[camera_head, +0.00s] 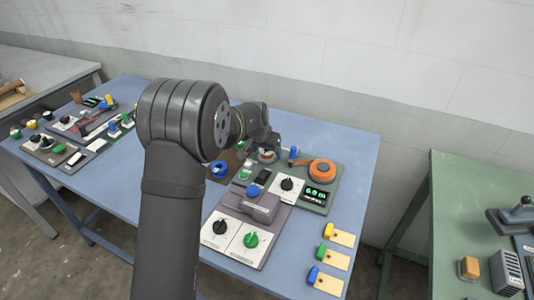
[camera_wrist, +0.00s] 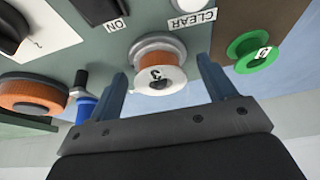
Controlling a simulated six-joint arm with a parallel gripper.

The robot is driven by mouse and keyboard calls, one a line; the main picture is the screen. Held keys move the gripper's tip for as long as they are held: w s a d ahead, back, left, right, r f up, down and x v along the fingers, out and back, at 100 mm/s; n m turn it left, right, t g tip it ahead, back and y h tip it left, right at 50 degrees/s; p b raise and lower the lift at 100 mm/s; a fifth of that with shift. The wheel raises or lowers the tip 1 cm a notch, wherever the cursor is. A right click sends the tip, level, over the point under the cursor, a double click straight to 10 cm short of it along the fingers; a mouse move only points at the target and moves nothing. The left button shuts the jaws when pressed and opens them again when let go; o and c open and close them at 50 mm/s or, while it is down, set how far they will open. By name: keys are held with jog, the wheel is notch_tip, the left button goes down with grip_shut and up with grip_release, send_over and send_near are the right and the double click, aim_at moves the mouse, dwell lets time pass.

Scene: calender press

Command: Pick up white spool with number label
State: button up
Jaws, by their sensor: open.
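The white spool (camera_wrist: 160,78) with a black number on its round face shows in the wrist view, with orange-brown material behind its front flange. It sits at the edge of a grey-green panel (camera_wrist: 110,55). My gripper (camera_wrist: 162,68) is open, with one blue-grey finger on each side of the spool. Gaps show between the fingers and the spool; I see no contact. In the head view, my gripper (camera_head: 262,143) is over the back of the panel, and the spool is mostly hidden around it.
A green spool (camera_wrist: 252,53) with a number label sits right of the fingers in the wrist view. In the head view, the blue table (camera_head: 350,135) is bare at the back right.

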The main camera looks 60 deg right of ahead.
jog(key=c, duration=1.1)
jog(key=shift+o, duration=0.2)
